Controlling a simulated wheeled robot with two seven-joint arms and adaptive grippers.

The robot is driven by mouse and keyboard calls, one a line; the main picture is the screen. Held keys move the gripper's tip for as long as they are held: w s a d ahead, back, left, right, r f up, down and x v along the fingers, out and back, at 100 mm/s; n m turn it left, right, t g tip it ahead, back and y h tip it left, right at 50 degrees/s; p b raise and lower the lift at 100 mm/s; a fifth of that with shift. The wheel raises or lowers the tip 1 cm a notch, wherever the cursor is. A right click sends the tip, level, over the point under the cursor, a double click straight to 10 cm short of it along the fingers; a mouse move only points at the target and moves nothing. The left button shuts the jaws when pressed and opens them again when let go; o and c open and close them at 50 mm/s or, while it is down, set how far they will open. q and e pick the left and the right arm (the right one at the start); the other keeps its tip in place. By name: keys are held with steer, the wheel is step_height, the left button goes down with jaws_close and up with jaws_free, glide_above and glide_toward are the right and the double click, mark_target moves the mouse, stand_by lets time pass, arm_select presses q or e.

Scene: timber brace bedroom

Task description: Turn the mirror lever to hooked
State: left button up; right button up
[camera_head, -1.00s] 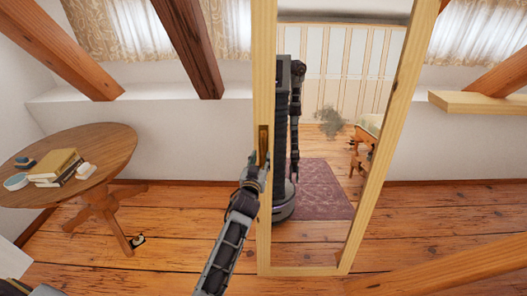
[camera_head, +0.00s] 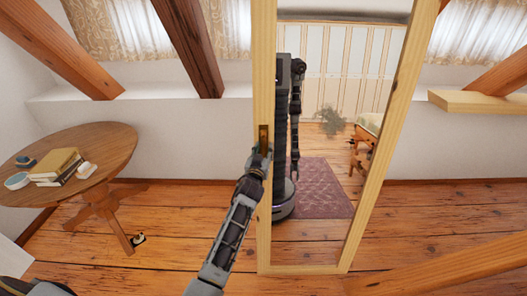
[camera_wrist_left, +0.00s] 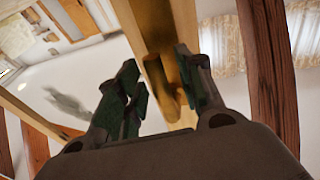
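The tall mirror (camera_head: 335,271) has a pale wooden frame and stands in front of me. A brass lever fitting (camera_head: 264,136) sits on its left upright, its lower part hidden by my left gripper (camera_head: 260,155). In the left wrist view the brass lever (camera_wrist_left: 163,82) runs along the wooden upright, between and beyond the fingers of my left gripper (camera_wrist_left: 160,95). These fingers are apart, with a gap on the left side of the lever; whether the right finger touches it I cannot tell. My right gripper is not directly in view.
A round wooden table (camera_head: 112,150) with books (camera_head: 56,163) and small items stands at the left. A wooden shelf (camera_head: 480,104) juts out at the right. Sloping timber beams (camera_head: 190,45) cross the back. The mirror reflects my body and a rug. The floor around the mirror is mostly clear.

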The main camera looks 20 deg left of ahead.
arm_select(q)
jaws_close()
stand_by(0.4)
